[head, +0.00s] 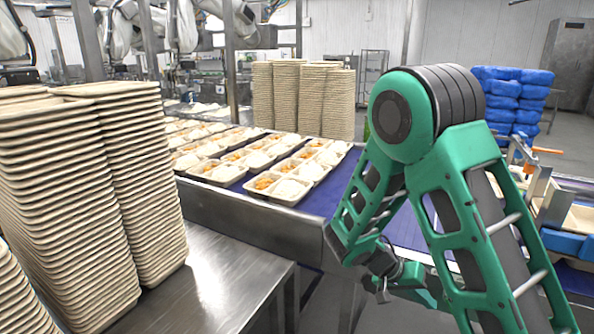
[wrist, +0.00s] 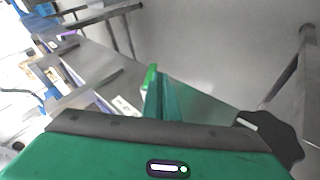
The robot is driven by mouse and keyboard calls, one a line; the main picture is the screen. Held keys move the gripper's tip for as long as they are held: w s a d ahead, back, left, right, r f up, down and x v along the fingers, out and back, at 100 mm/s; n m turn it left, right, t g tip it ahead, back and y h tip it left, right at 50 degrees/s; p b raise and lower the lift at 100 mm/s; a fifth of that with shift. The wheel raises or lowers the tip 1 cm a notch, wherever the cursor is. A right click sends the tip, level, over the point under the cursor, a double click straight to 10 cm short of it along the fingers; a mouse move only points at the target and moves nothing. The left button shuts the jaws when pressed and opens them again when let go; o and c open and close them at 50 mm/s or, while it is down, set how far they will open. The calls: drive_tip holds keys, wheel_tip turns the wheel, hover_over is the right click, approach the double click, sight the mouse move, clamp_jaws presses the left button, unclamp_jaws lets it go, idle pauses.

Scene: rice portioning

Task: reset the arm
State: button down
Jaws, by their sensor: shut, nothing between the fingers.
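My green arm (head: 455,180) is folded in the right half of the head view, its elbow high and its forearm reaching down to the left. My gripper (head: 382,292) hangs low beside the conveyor's near edge, partly hidden by my own arm links. It is shut and holds nothing. In the wrist view, green gripper parts (wrist: 158,95) stick out beyond the green and black housing, over the floor and metal frames. No object touches the gripper in either view.
Filled trays (head: 285,187) sit on the blue conveyor (head: 320,200) left of my arm. Tall stacks of empty trays (head: 125,170) stand on a steel table (head: 225,280) at left. More tray stacks (head: 325,100) and blue bags (head: 510,95) stand behind. A packing machine (head: 570,215) is at right.

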drive_tip(key=s+d+r+y, duration=0.1)
drive_tip(key=s+r+y, duration=0.2)
drive_tip(key=s+r, duration=0.2)
drive_tip(key=s+d+r+y, duration=0.2)
drive_tip(key=s+r, duration=0.4)
drive_tip(key=s, duration=0.6)
drive_tip(key=s+d+r+n+y, duration=0.1)
drive_tip(key=s+r+y, duration=0.3)
drive_tip(key=s, duration=0.4)
drive_tip(key=shift+s+d+r+t, duration=0.25)
drive_tip(key=shift+d+r+t, duration=0.15)
drive_tip(key=shift+r, duration=0.4)
